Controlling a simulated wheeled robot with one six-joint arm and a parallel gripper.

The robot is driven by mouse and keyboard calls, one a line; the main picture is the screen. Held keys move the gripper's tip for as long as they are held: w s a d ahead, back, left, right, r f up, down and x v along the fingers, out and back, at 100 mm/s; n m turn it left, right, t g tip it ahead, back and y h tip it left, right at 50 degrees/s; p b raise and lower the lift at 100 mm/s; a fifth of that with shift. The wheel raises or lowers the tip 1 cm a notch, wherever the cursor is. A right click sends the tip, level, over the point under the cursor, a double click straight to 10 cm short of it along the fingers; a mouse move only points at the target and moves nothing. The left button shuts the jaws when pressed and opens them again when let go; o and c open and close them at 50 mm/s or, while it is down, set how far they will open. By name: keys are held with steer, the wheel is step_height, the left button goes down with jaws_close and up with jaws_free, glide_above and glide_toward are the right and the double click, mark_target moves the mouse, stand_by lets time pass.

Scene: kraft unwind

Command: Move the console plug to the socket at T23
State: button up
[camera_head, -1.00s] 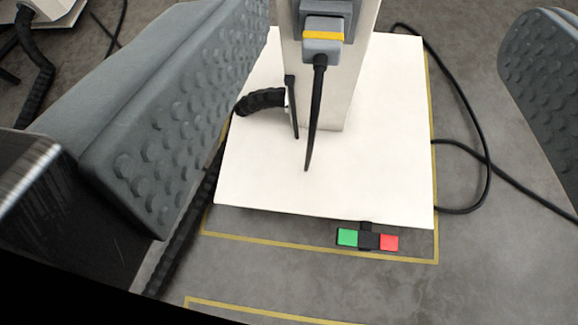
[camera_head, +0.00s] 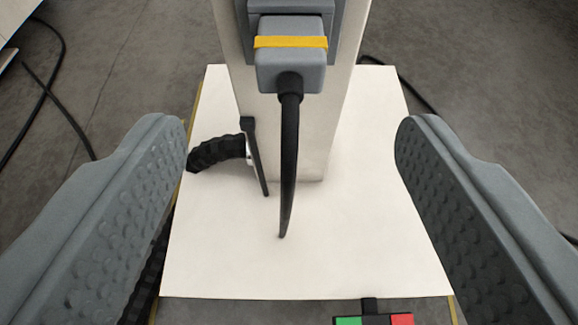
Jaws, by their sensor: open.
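The console plug (camera_head: 290,65) is a grey block with a yellow band, seated in a grey socket housing (camera_head: 290,15) on a pale post (camera_head: 235,75). A black cable (camera_head: 289,150) hangs from the plug's underside, its lower end over the white base plate. My gripper (camera_head: 292,140) is open, one grey dimpled finger at each side of the picture. The plug shows between and beyond the fingers, touched by neither. No T23 label is readable in view.
The post stands on a white base plate (camera_head: 370,240). A green, black and red block (camera_head: 373,320) lies at the front edge. Black cables (camera_head: 45,85) lie on the grey floor.

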mark_target(291, 61)
steer(key=x, duration=1.1)
steer(key=shift+w+f, duration=0.15)
steer(key=shift+w, duration=0.05)
steer(key=c, duration=1.3)
steer(key=shift+o, duration=0.2)
steer(key=shift+s, duration=0.1)
steer(key=shift+s, duration=2.95)
